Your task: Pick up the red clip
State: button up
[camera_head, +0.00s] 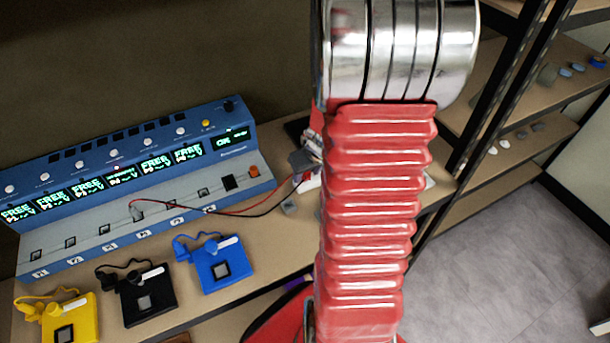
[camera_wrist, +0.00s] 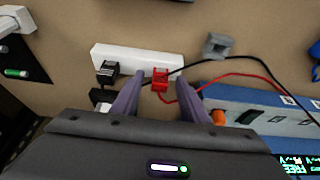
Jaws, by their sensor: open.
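The red clip (camera_wrist: 160,83) shows in the wrist view at the front edge of a white block like a power strip (camera_wrist: 135,59). A red wire runs from near it toward the right. My gripper (camera_wrist: 161,76) is open, with its two purple-grey fingers on either side of the clip and a visible gap to each. I cannot tell how far the fingertips are above the clip. In the head view my red arm hides the gripper, and I cannot make out the clip.
A black clip (camera_wrist: 108,72) sits on the strip's left end. A grey block (camera_wrist: 217,45) stands to the right. The blue freeze dryer panel (camera_head: 150,160) stands on the bench, with yellow (camera_head: 65,322), black (camera_head: 140,296) and blue (camera_head: 222,265) boxes before it.

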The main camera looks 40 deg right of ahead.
dwell(0.5)
grip_shut()
